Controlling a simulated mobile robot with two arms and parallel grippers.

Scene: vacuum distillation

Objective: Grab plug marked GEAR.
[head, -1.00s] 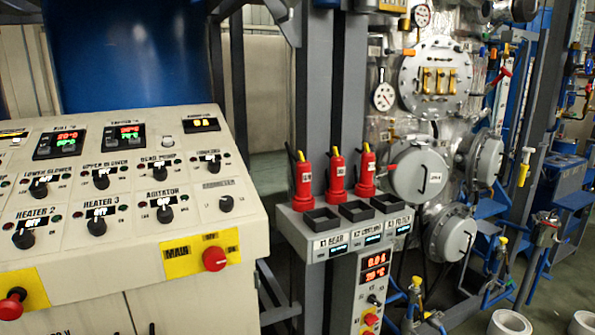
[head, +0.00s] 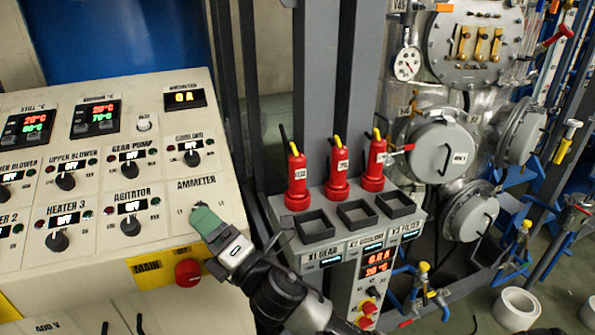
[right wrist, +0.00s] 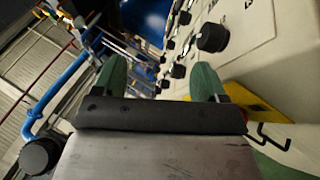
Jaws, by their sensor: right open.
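Three red plugs with yellow tops stand upright in a row at the back of a grey socket box (head: 333,262). The left plug (head: 297,184) stands behind the label X1 GEAR; the marking on the plug itself is too small to read. The middle plug (head: 337,177) and right plug (head: 374,167) stand beside it. My right gripper (head: 206,219), with green fingers, is in front of the control panel near the AMMETER label, left of the plugs and apart from them. In the right wrist view its fingers (right wrist: 160,80) are spread with nothing between them. My left gripper is not in view.
The sloped control panel (head: 60,200) with knobs and a red button (head: 188,273) lies close to my right gripper. Three empty square holders (head: 357,214) sit in front of the plugs. Grey posts rise behind them. Steel vessels (head: 441,152) stand to the right.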

